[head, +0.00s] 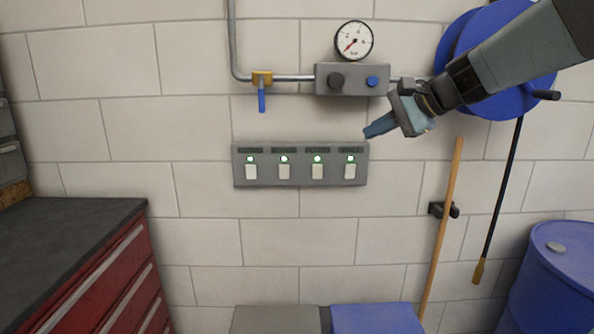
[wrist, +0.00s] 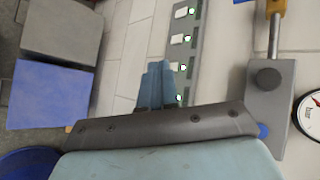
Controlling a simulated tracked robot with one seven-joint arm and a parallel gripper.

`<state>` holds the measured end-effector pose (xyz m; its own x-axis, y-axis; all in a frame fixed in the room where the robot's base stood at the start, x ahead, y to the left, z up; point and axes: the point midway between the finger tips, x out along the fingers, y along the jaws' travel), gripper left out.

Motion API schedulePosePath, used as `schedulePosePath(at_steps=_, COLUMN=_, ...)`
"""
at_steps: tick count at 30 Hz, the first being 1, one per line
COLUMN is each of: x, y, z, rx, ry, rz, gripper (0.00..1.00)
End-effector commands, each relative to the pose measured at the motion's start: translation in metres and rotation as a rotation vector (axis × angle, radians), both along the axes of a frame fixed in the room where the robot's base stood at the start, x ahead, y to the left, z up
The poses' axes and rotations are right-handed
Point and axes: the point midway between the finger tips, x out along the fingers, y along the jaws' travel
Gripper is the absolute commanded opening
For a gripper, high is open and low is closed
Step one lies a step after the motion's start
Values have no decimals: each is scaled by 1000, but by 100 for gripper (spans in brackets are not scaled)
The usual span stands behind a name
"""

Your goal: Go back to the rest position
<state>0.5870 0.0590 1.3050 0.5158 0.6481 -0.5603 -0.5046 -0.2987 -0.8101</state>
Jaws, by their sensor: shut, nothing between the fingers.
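My gripper (head: 368,134) comes in from the upper right in the head view, its blue fingers shut and empty. Its tip is just above and right of the right end of the grey switch panel (head: 300,183). I cannot tell whether the tip touches anything. The panel has several white rocker switches in a row, each with a lit green-white lamp above it. In the wrist view the closed fingers (wrist: 157,78) point at the panel (wrist: 202,40) and overlap its near end, hiding part of it.
A grey valve box (head: 351,79) with a gauge (head: 354,41) and a blue-handled yellow valve (head: 262,87) is above the panel. A blue hose reel (head: 452,50) hangs behind my arm. A wooden handle (head: 441,235), blue barrel (head: 556,280) and red cabinet (head: 105,285) stand around.

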Motion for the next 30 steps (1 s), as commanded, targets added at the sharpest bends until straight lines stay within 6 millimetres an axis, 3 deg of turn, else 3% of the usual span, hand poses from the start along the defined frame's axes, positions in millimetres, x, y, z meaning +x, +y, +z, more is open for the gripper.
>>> schedulePosePath(at_steps=1, x=-21, y=3, z=-10, rx=-83, ry=-13, rz=37, gripper=0)
schedulePosePath(at_steps=6, x=-83, y=-2, z=-52, rx=-395, ry=-56, rz=178, gripper=0)
schedulePosePath(at_steps=15, x=-168, y=-37, z=-110, rx=-914, ry=-151, rz=430, gripper=0)
schedulePosePath(at_steps=21, x=-191, y=-55, z=-127, rx=-1109, ry=-188, rz=527, gripper=0)
schedulePosePath(at_steps=30, x=-195, y=-60, z=-130, rx=-1149, ry=-194, rz=549, gripper=0)
